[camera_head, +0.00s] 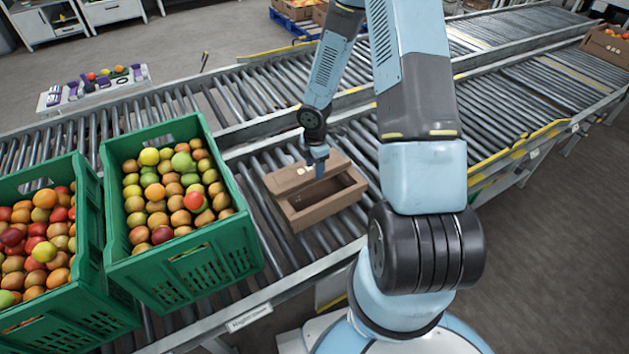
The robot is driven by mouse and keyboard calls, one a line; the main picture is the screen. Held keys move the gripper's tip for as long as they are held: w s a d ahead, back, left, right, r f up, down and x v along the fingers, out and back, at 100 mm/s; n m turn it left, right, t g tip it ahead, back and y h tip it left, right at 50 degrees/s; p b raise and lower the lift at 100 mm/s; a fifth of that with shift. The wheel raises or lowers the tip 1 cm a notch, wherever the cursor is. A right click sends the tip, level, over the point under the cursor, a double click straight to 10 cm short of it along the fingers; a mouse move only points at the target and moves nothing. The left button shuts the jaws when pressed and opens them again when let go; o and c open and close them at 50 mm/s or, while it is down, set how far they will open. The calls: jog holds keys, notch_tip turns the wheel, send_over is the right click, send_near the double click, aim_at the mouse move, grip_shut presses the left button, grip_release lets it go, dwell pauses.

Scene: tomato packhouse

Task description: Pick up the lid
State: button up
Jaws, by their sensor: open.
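A brown cardboard lid (287,180) lies over the back part of an open brown cardboard box (318,212) on the roller conveyor. The lid covers only part of the box, and the front part of the box's dark inside shows. My gripper (318,170) points down at the lid, close above or touching it; I cannot tell which. It is open, and part of the lid is hidden behind it. No thing shows held in it.
Two green crates (185,262) (75,318) full of tomatoes stand left of the box. Rollers (345,232) are free beside it. A second conveyor (510,95) runs behind, with another cardboard box (607,46) at far right. A small table (95,92) stands at back left.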

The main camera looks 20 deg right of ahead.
aim_at(314, 181)
jog(key=shift+w+f, duration=0.15)
jog(key=shift+f, duration=1.8)
jog(key=shift+c, duration=0.3)
grip_shut()
